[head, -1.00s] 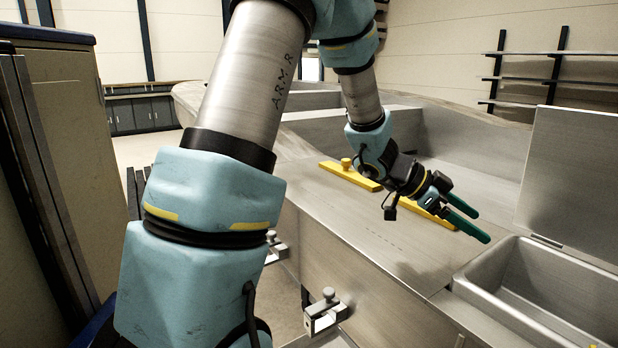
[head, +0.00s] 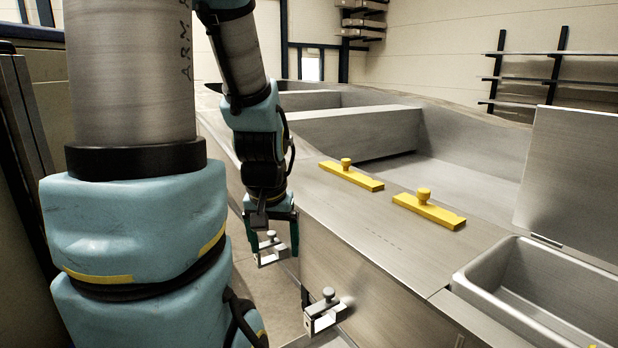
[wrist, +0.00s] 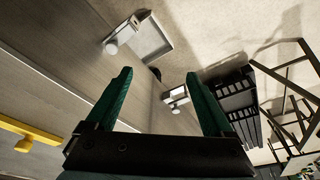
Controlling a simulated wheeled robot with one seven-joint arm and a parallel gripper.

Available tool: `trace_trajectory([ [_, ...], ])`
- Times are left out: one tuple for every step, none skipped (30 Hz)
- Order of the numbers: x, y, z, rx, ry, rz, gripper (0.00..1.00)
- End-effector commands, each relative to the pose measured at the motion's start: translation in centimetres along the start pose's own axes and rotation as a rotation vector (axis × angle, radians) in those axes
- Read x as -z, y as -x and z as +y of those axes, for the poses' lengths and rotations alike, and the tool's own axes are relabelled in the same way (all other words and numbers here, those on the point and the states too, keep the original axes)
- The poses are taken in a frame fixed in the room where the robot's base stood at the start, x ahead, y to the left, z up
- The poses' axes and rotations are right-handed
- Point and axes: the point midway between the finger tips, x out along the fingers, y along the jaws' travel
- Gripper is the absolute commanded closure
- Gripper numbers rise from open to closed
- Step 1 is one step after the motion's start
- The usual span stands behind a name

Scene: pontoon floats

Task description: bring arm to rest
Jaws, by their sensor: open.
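My gripper (head: 270,231) hangs pointing down beside the near side wall of the metal pontoon float (head: 340,222), left of its top deck in the head view. In the wrist view its two green fingers (wrist: 163,100) are spread wide with nothing between them. In the head view the fingertips overlap a metal clamp (head: 272,252) on the float's side; I cannot tell whether they touch it. My arm (head: 255,130) is folded down from above, and its nearer links cover the left of the head view.
Two yellow bars with knobs (head: 350,175) (head: 428,209) lie on the deck. A second clamp (head: 325,313) juts from the side nearer me. An open metal bin (head: 540,295) with a raised lid (head: 572,180) is at right. A dark slatted rack (wrist: 237,105) stands on the floor.

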Motion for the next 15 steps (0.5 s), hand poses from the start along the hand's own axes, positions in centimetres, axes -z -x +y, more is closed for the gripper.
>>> trace_trajectory([
  [-1.2, -0.9, 0.0, -0.009, 0.028, -0.029, 0.14],
  [-1.4, -1.9, 0.1, -0.008, 0.022, -0.031, 0.14],
  [-1.6, -2.7, 0.1, -0.008, 0.020, -0.035, 0.14],
  [-1.9, -3.3, 0.1, -0.008, 0.020, -0.040, 0.14],
  [-2.1, -3.9, 0.1, -0.008, 0.020, -0.044, 0.14],
  [-2.4, -4.7, 0.2, -0.008, 0.019, -0.050, 0.14],
  [-2.7, -5.3, 0.2, -0.008, 0.019, -0.056, 0.14],
  [-2.9, -5.8, 0.2, -0.009, 0.019, -0.061, 0.14],
  [-3.3, -6.7, 0.3, -0.009, 0.019, -0.068, 0.14],
  [-3.5, -7.2, 0.3, -0.009, 0.019, -0.072, 0.14],
  [-3.8, -7.9, 0.3, -0.009, 0.019, -0.078, 0.14],
  [-4.0, -8.5, 0.4, -0.009, 0.019, -0.084, 0.14],
  [-4.2, -9.0, 0.4, -0.010, 0.019, -0.088, 0.14],
  [-4.4, -9.4, 0.4, -0.010, 0.019, -0.093, 0.14],
  [-4.6, -9.8, 0.4, -0.010, 0.019, -0.098, 0.14],
])
